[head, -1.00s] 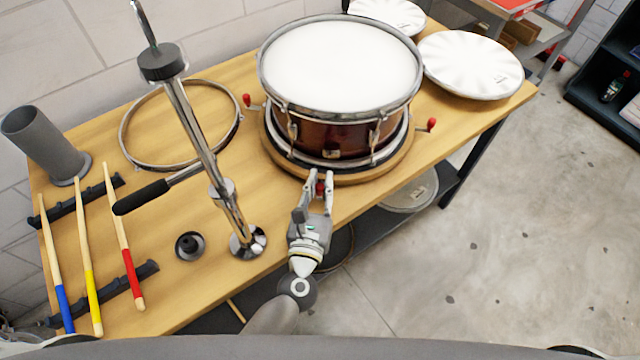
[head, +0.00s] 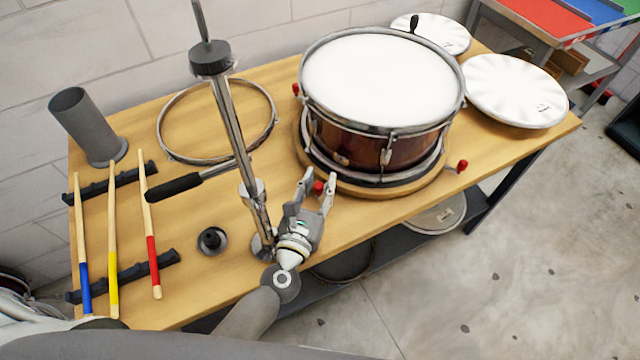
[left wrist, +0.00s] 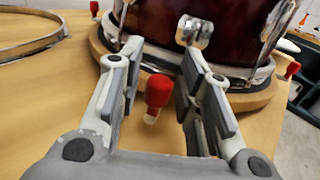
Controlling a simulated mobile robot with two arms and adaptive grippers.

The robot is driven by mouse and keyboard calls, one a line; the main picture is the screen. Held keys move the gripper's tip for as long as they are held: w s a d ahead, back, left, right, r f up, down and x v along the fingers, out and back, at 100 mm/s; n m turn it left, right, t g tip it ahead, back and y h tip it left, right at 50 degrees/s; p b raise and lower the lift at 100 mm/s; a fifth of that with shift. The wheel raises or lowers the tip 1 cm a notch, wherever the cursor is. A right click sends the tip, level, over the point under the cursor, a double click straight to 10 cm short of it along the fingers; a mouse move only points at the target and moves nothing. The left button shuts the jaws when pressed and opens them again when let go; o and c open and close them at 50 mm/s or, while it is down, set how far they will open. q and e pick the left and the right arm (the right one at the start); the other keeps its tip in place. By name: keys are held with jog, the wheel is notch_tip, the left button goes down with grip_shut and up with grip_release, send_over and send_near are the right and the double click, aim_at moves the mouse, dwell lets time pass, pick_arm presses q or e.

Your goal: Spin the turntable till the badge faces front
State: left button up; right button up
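The drum (head: 345,140), dark red with a white head and chrome hoops, stands on the round wooden turntable (head: 385,190). Red-tipped pegs stick out from the turntable's rim: one at the right (head: 462,165), one at the left (head: 296,89), one at the front left (head: 318,187). My right gripper is out of view.
A chrome stand (head: 235,130) with a black handle rises just left of my left gripper. Drumsticks on black racks, a grey cup (head: 88,125) and a metal hoop (head: 160,130) lie further left. White discs (head: 515,90) lie at the back right. The bench's front edge is close.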

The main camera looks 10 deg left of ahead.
pick_arm(q)
jog(key=shift+s, duration=0.1)
jog(key=s, duration=0.4)
jog(key=s+a, duration=0.1)
jog(key=s, duration=0.6)
jog(key=shift+s+a, duration=0.35)
jog(key=shift+a, duration=0.05)
jog(key=shift+c, duration=0.3)
